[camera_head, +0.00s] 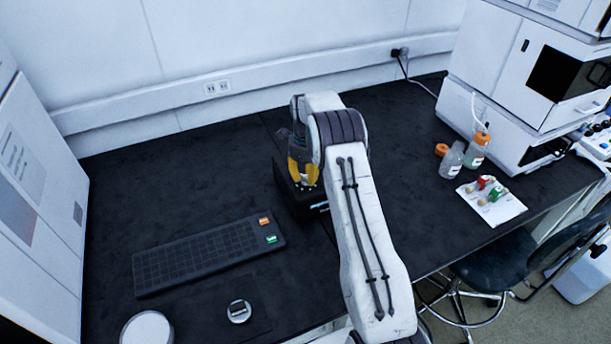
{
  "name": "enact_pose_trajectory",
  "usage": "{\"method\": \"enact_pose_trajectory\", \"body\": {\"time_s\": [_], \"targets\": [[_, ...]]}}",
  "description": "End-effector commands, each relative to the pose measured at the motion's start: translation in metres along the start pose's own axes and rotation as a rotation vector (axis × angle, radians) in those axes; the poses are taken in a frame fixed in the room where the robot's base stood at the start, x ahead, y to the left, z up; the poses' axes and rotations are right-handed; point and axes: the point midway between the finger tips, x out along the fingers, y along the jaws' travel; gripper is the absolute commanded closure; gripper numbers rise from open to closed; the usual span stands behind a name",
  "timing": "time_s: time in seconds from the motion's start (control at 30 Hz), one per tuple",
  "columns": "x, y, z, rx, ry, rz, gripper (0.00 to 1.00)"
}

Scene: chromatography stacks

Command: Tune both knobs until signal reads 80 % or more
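A small black box (300,207) stands on the dark bench near the middle of the view, with a small lit blue display (319,206) on its front edge. The display is too small to read. My gripper (303,178) points down over the top of this box, with its yellow fingers low against it. A small gap seems to show between the fingers, but I cannot tell whether they hold a knob. The knobs cannot be made out clearly; my gripper and arm hide much of the box top.
A black keyboard-like panel (190,259) with an orange and a green key lies left of the box. Bottles (452,160) and a white sheet (508,209) with small red and green parts lie right. White instruments (512,80) stand at both sides.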

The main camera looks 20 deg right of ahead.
Motion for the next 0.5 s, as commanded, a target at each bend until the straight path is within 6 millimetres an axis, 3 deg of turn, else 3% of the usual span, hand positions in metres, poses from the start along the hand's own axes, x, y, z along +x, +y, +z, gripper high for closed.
{"method": "enact_pose_trajectory", "body": {"time_s": [0.2, 0.5], "targets": [[-0.0002, 0.0000, 0.0000, 0.000, 0.000, 0.000, 1.00], [0.0001, 0.0000, 0.0000, -0.008, 0.000, 0.000, 1.00]]}}
